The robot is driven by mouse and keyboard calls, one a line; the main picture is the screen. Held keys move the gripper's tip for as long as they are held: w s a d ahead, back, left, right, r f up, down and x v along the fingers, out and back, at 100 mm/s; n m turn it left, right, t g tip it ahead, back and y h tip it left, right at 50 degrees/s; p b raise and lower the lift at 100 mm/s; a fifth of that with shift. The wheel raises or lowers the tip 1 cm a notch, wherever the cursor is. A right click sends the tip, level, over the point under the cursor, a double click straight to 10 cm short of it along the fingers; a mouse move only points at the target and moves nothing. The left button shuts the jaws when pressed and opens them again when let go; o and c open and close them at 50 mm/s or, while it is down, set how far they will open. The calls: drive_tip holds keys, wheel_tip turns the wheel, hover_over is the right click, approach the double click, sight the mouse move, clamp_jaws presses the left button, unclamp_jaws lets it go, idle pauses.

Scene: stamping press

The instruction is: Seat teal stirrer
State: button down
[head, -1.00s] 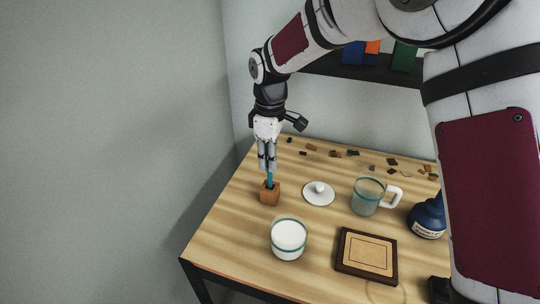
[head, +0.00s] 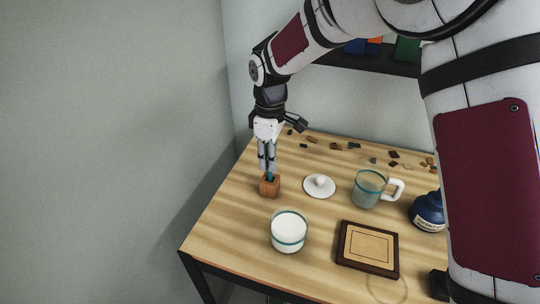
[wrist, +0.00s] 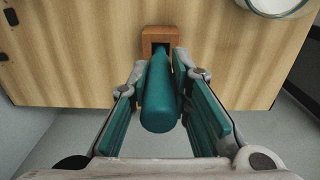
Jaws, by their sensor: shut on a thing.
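The teal stirrer (wrist: 161,95) stands between the fingers of my gripper (head: 267,165), which is shut on it. In the wrist view, my gripper (wrist: 160,105) has its teal-padded fingers on either side of the stirrer's thick upper end. The wooden block (head: 269,187) sits on the table directly below. In the wrist view, the stirrer's far end meets the dark opening in the wooden block (wrist: 161,36). Its lower tip is hidden inside the opening, and how deep it goes I cannot tell.
Small chips lie along the back.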

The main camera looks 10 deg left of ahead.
drive_tip(key=shift+f, duration=0.35)
drive_tip(key=c, duration=1.4)
unclamp_jaws()
wheel_tip(320, 180, up, 12)
drive_tip(key=shift+s+r, duration=0.1)
